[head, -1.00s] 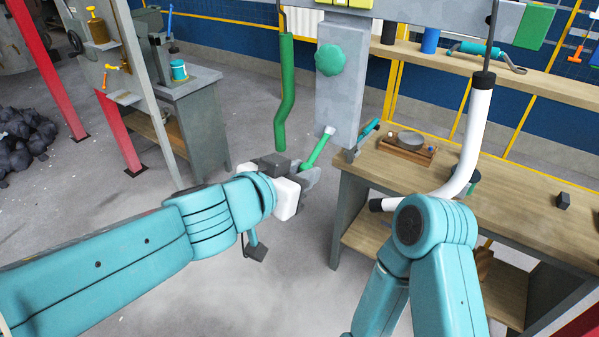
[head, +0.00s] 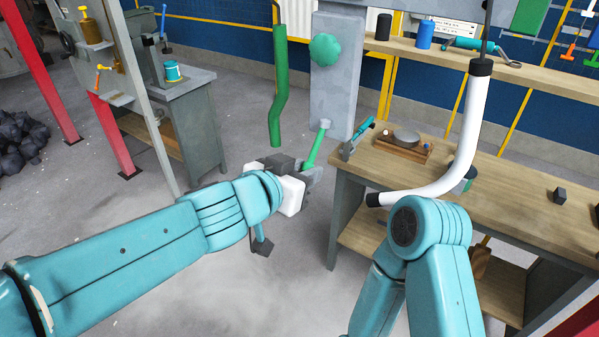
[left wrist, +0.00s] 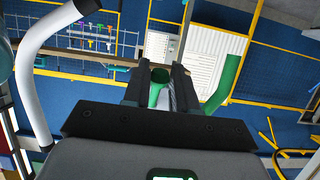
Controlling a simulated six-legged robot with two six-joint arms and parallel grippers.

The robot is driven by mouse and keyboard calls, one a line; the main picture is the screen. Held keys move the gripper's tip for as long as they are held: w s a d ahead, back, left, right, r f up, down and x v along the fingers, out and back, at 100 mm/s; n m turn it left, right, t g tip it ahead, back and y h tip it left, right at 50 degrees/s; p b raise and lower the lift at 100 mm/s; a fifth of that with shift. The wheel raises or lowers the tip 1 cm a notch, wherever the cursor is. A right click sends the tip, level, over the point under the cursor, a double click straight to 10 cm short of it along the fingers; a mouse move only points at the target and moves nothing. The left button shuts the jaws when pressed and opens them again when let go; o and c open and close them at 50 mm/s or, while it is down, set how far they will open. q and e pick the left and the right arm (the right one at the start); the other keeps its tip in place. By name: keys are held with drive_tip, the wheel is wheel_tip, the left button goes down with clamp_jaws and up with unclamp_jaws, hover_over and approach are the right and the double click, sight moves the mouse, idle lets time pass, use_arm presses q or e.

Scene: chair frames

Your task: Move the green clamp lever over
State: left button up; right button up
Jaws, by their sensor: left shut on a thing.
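In the left wrist view, the green lever (left wrist: 158,90) sits between the two dark fingers of my left gripper (left wrist: 160,78). The fingers hide the lever's lower end in the head view. My right arm shows at lower right, but its gripper is not in view.
The grey plate (head: 335,85) with a green knob (head: 325,49) stands just behind the lever. A bent green tube (head: 280,90) hangs to its left. A curved white tube (head: 470,125) hangs before the wooden workbench (head: 510,195) at right. Open floor lies below my arm.

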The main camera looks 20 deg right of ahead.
use_arm(q)
drive_tip(key=shift+w+d+f, duration=0.35)
drive_tip(key=shift+d+f, duration=0.05)
drive_tip(key=shift+d, duration=0.05)
drive_tip(key=shift+f, duration=0.1)
drive_tip(key=shift+w+d+f, duration=0.15)
drive_tip(key=shift+w+d, duration=0.1)
drive_tip(key=shift+d, duration=0.05)
drive_tip(key=o, duration=0.9)
drive_tip(key=shift+s+a, duration=0.1)
